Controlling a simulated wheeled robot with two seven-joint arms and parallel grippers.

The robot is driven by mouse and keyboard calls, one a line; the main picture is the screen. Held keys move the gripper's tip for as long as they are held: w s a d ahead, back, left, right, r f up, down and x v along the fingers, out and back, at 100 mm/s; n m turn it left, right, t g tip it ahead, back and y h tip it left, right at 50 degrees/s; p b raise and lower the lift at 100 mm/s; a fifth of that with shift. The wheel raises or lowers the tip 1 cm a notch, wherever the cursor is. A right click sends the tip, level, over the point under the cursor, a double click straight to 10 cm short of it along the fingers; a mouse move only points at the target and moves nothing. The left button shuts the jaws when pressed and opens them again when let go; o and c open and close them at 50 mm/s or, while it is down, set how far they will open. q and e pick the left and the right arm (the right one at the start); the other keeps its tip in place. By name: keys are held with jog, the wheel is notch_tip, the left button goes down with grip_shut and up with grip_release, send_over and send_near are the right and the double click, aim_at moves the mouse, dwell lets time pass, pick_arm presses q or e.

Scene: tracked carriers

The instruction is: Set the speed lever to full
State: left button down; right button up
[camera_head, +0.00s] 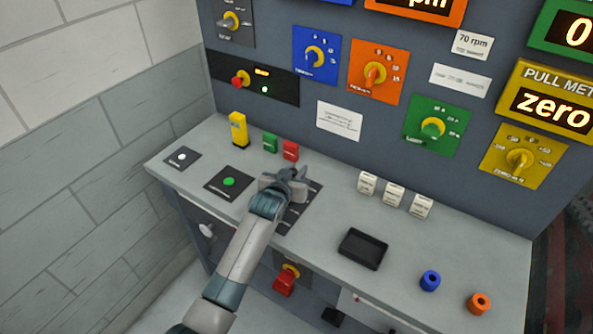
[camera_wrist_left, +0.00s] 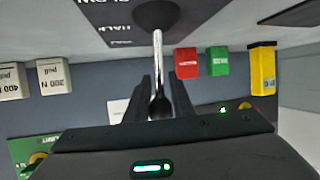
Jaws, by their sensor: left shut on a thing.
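The speed lever (camera_wrist_left: 157,55) shows in the left wrist view as a thin metal rod rising from a dark round base on a black plate (camera_wrist_left: 200,12). The words HALF and, cut off at the edge, what looks like SLOW are on the plate. My left gripper (camera_wrist_left: 157,88) is shut on the lever, with a dark finger on each side of the rod. In the head view the left gripper (camera_head: 285,181) is over the upper part of the black plate (camera_head: 303,209) and hides most of the lever. My right gripper is in neither view.
Red (camera_head: 290,150) and green (camera_head: 270,143) blocks and a yellow block (camera_head: 238,130) stand behind the gripper. A green button (camera_head: 229,181) is to its left. White labelled weights (camera_head: 393,194) and a black tray (camera_head: 363,249) are to its right. Dials fill the upright panel.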

pick_arm(q)
jog(key=shift+s+f, duration=0.35)
jog(key=shift+f, duration=0.4)
jog(key=c, duration=1.6)
grip_release()
jog(key=shift+w, duration=0.1)
jog(key=shift+o, duration=0.2)
jog(key=shift+w+r, duration=0.15)
jog(key=shift+r, duration=0.1)
jog(key=shift+r, duration=0.1)
jog(key=b+v, duration=0.2)
jog(key=v, duration=1.5)
jog(key=shift+b, duration=0.35)
